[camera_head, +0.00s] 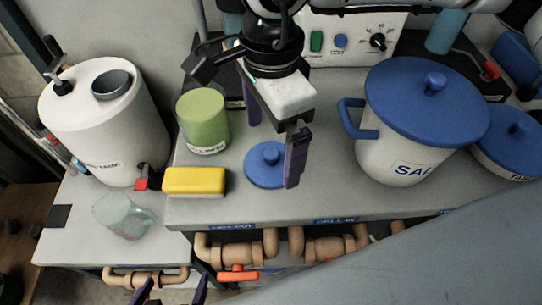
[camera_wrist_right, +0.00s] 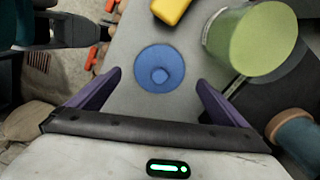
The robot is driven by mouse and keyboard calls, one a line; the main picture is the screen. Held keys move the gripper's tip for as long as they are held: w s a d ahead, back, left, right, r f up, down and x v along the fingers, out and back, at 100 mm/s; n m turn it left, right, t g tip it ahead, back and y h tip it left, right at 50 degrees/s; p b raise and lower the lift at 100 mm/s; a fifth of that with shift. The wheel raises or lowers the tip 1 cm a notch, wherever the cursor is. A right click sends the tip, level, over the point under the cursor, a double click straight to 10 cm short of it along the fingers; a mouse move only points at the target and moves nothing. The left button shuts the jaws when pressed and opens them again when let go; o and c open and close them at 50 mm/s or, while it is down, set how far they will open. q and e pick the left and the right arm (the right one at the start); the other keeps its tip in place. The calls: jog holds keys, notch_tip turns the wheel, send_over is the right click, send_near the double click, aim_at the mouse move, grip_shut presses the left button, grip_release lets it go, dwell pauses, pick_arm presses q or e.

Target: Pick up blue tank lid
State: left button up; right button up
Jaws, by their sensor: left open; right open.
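A small round blue lid (camera_head: 266,172) with a centre knob lies flat on the grey bench. In the right wrist view the lid (camera_wrist_right: 150,55) lies just past the fingertips, centred between them. My right gripper (camera_head: 272,152) is open and empty, pointing down over the lid, with one finger on each side. The near finger hides part of the lid's right edge in the head view. My left gripper (camera_head: 173,288) is at the bottom edge, open and empty, mostly out of frame. A white tank (camera_head: 125,130) with a round grey opening on top stands at the left.
A yellow sponge (camera_head: 194,180) and a green jar (camera_head: 203,125) stand left of the lid. A white pot with a large blue lid (camera_head: 415,85) stands to the right. A clear cup (camera_head: 122,215) sits on the lower left surface. Pipes (camera_head: 235,248) run below the bench edge.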

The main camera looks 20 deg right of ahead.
aim_at(271, 152)
notch_tip(271, 152, down, 3)
jog(key=shift+f, duration=0.15)
jog(key=shift+c, duration=0.2)
jog(key=c, duration=1.1)
